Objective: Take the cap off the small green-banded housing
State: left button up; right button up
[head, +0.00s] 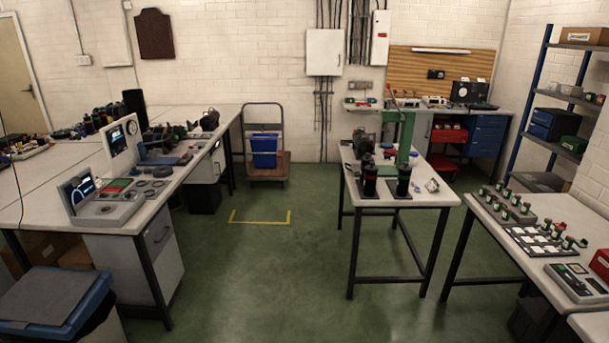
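Two dark upright cylinders stand side by side on flat black bases near the front of the middle table (437,199). The left cylinder (369,180) and the right cylinder (403,181) are too small in the head view to read any band colour or cap clearly. Several small green-topped parts stand in a grey rack (497,207) on the right table. I cannot tell which thing is the small green-banded housing. Neither of my grippers is in view.
A green column (407,135) rises on the middle table. The left bench (60,205) and right table (555,212) carry equipment. A trolley with a blue crate (264,152) stands at the back. Green floor (250,270) is clear between the left bench and middle table.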

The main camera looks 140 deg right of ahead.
aim_at(403, 178)
jog(key=z, duration=5.25)
jog(key=i+l+u, duration=0.2)
jog(key=i, duration=0.35)
jog(key=i+l+u, duration=0.15)
jog(key=i, duration=0.35)
jog(key=i+l+u, duration=0.2)
jog(key=i, duration=0.3)
jog(key=i+l+u, duration=0.2)
jog(key=i+l, duration=0.15)
jog(key=i, duration=0.15)
